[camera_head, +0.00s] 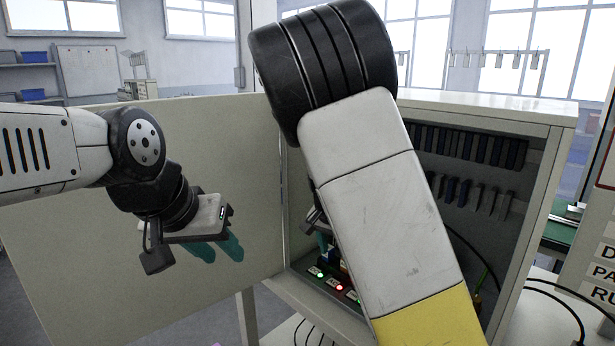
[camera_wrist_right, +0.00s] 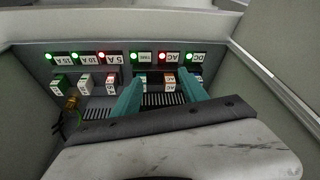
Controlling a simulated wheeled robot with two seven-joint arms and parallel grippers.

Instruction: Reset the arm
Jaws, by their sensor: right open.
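My right arm (camera_head: 385,215) reaches into an open cabinet (camera_head: 555,160) and covers much of its inside in the head view. My right gripper (camera_wrist_right: 160,88) is open in the right wrist view. Its teal fingers stand on either side of connectors (camera_wrist_right: 169,79) in a panel row; whether they touch any is unclear. The head view shows only a little of this gripper beside the arm. My left arm (camera_head: 75,145) comes in from the left. My left gripper (camera_head: 217,249) is open and empty in front of the cabinet door, its teal fingers slightly apart.
The open cabinet door (camera_head: 90,250) stands behind my left gripper. The panel has green and red lights (camera_wrist_right: 101,54), labelled connectors (camera_wrist_right: 85,82) and a cable fitting (camera_wrist_right: 71,103) at the left. Cabinet walls close in on both sides. Black cables (camera_head: 560,300) hang at the right.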

